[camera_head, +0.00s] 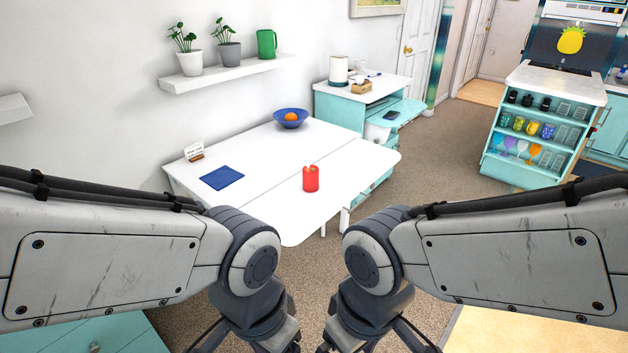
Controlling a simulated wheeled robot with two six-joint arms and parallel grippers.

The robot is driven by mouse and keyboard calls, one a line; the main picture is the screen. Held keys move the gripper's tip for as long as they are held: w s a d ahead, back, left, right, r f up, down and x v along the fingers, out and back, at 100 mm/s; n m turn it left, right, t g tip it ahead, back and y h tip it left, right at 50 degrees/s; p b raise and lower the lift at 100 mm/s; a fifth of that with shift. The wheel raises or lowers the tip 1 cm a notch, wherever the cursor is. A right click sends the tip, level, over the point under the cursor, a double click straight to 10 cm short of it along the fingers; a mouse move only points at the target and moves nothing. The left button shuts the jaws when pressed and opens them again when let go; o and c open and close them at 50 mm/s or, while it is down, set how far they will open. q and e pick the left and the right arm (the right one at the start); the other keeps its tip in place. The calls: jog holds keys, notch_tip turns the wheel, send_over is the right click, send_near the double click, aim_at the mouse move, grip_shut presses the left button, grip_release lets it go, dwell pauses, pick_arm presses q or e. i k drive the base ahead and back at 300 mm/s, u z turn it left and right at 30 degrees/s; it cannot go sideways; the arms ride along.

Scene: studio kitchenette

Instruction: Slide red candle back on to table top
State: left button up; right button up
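The red candle (311,179) stands upright on the white table top (262,158), toward its front right part. Bare table surface shows around it. Both of my arms reach in from the sides in the lower part of the head view, in front of the table and apart from the candle. My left gripper and my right gripper are at the bottom edge, and their fingertips are not visible.
On the table are a blue cloth (222,177), a small sign card (194,152) and a blue bowl (291,118) with an orange fruit. A turquoise cabinet (345,109) stands behind. A shelf (226,74) with plants hangs on the wall. Carpet lies right of the table.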

aim_at(310, 179)
jog(key=z, duration=0.5)
jog(key=k, duration=0.6)
jog(key=i, duration=0.4)
jog(key=u, duration=0.9)
jog(key=i, duration=1.35)
jog(key=z, duration=0.9)
jog(key=i, duration=0.55)
jog(key=z, duration=0.6)
